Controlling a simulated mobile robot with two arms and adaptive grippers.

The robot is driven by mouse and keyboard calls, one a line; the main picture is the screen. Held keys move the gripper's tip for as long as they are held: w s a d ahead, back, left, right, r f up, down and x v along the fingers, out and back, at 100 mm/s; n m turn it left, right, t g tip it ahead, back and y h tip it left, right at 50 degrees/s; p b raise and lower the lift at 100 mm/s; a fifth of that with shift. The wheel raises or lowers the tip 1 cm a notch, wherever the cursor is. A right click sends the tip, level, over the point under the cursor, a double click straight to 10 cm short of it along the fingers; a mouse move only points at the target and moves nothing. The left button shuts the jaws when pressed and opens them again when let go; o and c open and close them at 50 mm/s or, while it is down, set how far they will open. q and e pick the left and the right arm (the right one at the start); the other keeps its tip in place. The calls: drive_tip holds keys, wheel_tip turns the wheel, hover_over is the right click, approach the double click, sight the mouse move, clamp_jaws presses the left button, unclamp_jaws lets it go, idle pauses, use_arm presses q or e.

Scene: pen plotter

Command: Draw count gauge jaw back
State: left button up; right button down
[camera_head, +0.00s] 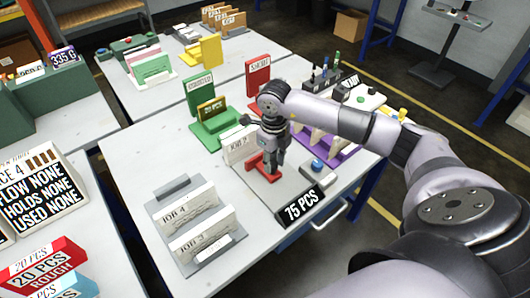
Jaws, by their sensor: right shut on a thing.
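The count gauge has a grey bed (288,187) on the table, with a black display (304,204) reading "75 PCS" at its front edge. Its red jaw (257,161) stands at the left part of the bed. My right gripper (271,172) points down over the bed and is shut on the red jaw; the fingers hide part of it. A blue button (318,165) sits to the right of the gripper. My left gripper is not in view.
A grey rack with cards "JOB 4" (189,210) and "JOB 3" (205,240) stands front left. A "JOB 2" card (238,146) is close behind the gripper. A green tray (213,131) and purple rack (331,155) stand farther back. The table's left part (140,150) is clear.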

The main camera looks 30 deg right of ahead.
drive_tip(key=shift+s+d, duration=0.1)
drive_tip(key=shift+s, duration=0.9)
drive_tip(key=shift+f, duration=0.1)
drive_tip(key=c, duration=1.7)
unclamp_jaws()
drive_tip(key=o, duration=0.5)
drive_tip(key=shift+s, duration=0.1)
drive_tip(key=shift+c, duration=0.2)
